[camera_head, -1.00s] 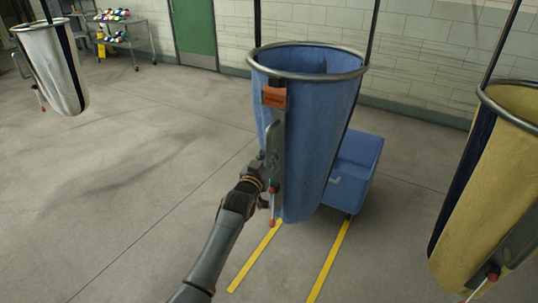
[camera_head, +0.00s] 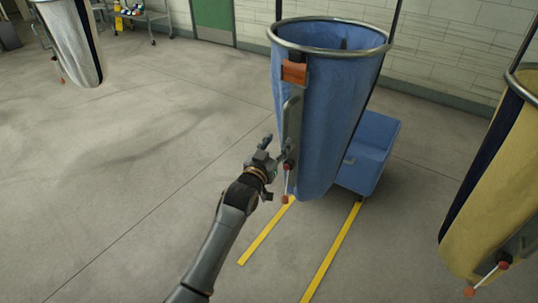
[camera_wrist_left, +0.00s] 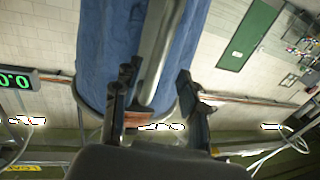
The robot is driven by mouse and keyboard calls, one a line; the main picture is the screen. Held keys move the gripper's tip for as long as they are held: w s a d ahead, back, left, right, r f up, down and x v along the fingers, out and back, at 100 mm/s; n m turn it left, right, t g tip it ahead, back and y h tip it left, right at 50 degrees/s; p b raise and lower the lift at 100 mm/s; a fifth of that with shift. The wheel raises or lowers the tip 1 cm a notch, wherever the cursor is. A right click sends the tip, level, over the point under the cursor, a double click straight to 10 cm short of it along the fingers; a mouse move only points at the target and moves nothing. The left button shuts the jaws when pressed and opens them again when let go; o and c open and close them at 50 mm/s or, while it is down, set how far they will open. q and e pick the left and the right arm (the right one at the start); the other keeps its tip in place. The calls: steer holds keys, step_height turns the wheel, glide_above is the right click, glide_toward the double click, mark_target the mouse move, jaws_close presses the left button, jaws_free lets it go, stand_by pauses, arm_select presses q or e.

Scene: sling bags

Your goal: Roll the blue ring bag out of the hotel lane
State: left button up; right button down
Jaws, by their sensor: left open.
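The blue ring bag (camera_head: 335,120) hangs from a metal ring (camera_head: 330,38), with an orange tag (camera_head: 294,73) near its top. A grey upright handle (camera_head: 291,125) runs down its left side, with a red-tipped lever (camera_head: 287,180) below. My left gripper (camera_head: 272,153) is open beside the lower part of this handle. In the left wrist view, its two fingers (camera_wrist_left: 152,98) are spread on either side of the grey handle bar (camera_wrist_left: 160,50), with the blue cloth (camera_wrist_left: 112,50) behind. I cannot tell whether they touch the handle. My right gripper is not in view.
A blue wheeled cart (camera_head: 367,155) stands behind the bag between yellow floor lines (camera_head: 331,255). A yellow bag (camera_head: 500,175) hangs at the right and a white bag (camera_head: 70,45) at the far left. The floor (camera_head: 120,180) on the left is clear.

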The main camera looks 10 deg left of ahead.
arm_select(q)
steer(key=s, duration=0.4)
steer(key=s+a, duration=0.1)
steer(key=shift+s, duration=0.4)
stand_by(0.7)
